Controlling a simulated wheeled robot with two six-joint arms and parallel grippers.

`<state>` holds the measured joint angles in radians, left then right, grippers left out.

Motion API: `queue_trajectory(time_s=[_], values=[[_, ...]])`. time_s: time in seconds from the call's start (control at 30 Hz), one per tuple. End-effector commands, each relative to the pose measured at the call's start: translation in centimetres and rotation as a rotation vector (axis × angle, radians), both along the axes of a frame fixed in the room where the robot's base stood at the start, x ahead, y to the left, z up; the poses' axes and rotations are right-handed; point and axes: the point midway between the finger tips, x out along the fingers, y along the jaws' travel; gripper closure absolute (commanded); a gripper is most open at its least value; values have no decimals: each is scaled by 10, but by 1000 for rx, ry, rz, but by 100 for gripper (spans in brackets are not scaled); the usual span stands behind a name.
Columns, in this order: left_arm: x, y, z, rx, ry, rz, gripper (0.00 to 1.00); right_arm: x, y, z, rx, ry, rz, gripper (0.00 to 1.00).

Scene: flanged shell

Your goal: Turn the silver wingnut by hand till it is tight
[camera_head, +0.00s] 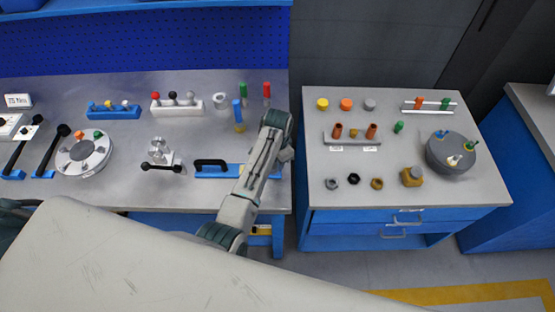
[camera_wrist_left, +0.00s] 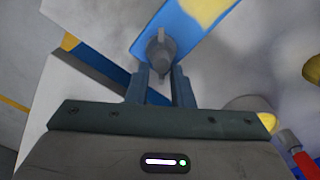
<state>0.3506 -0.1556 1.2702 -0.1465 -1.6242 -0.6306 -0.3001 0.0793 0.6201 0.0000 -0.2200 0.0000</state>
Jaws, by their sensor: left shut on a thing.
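The silver wingnut (camera_wrist_left: 160,50) shows in the left wrist view as a grey hub with two wings, on a blue plate (camera_wrist_left: 190,22) with a yellow patch. My left gripper (camera_wrist_left: 159,76) reaches it from below in that view, shut on the wingnut with one finger on each side of its lower wing. In the head view my left arm reaches over the right end of the blue plate (camera_head: 206,175), which has a black handle, and hides the wingnut. Whether the wingnut sits flush cannot be told. My right gripper is not in view.
Near my arm stand a blue peg (camera_head: 237,108), a green peg (camera_head: 243,90) and a red peg (camera_head: 267,90). A silver part (camera_head: 160,151) with a black bar lies left of the plate. A gap separates this bench from the right cabinet (camera_head: 460,195).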

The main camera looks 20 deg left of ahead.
Motion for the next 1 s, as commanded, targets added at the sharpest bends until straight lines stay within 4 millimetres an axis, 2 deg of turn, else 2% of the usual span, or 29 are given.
queue_trajectory(time_s=[1.0], values=[[-1,-1,1,1,-1,-128,100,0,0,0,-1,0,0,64]])
